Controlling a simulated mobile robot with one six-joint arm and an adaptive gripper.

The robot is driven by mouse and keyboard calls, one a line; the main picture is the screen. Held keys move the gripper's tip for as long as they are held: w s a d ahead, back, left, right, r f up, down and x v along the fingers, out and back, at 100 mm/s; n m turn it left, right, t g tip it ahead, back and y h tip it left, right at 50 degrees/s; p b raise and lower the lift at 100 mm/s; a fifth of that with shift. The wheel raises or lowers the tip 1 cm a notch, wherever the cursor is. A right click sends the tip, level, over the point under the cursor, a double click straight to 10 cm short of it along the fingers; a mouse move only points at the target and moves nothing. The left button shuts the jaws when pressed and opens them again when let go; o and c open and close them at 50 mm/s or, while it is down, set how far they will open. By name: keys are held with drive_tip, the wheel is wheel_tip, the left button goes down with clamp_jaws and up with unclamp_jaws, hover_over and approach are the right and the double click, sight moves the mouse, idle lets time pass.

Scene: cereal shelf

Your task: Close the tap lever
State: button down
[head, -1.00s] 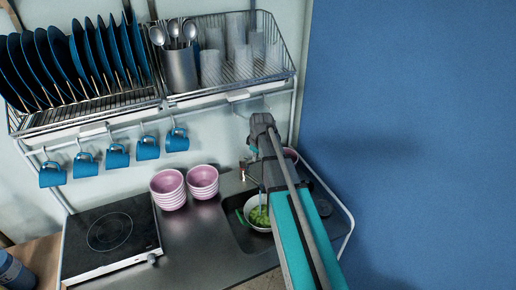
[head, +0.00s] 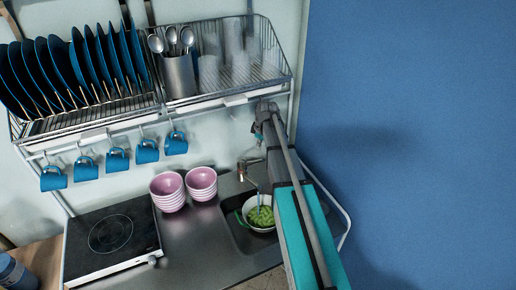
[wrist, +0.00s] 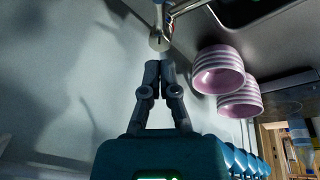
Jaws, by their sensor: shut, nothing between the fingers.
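The tap (head: 243,173) stands at the back edge of the sink, and a thin bluish stream shows below its spout. In the wrist view the tap's rounded metal end (wrist: 159,41) is just beyond my fingertips, with a small gap apparent. I cannot clearly tell the lever from the tap body. My gripper (wrist: 158,68) is shut and empty, its two fingers together and pointing at the tap. In the head view my gripper (head: 259,140) is small, above the tap near the wall, partly hidden by my arm.
A bowl of green food (head: 261,217) sits in the sink (head: 240,236) under the stream. Two stacks of pink bowls (head: 167,190) stand left of the sink, beside a hob (head: 112,234). Blue mugs (head: 147,150) hang below the dish rack (head: 222,97). A blue panel (head: 420,120) fills the right.

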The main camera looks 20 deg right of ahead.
sight(256, 161)
drive_tip(key=shift+b+x, duration=4.5)
drive_tip(key=shift+x, duration=0.3)
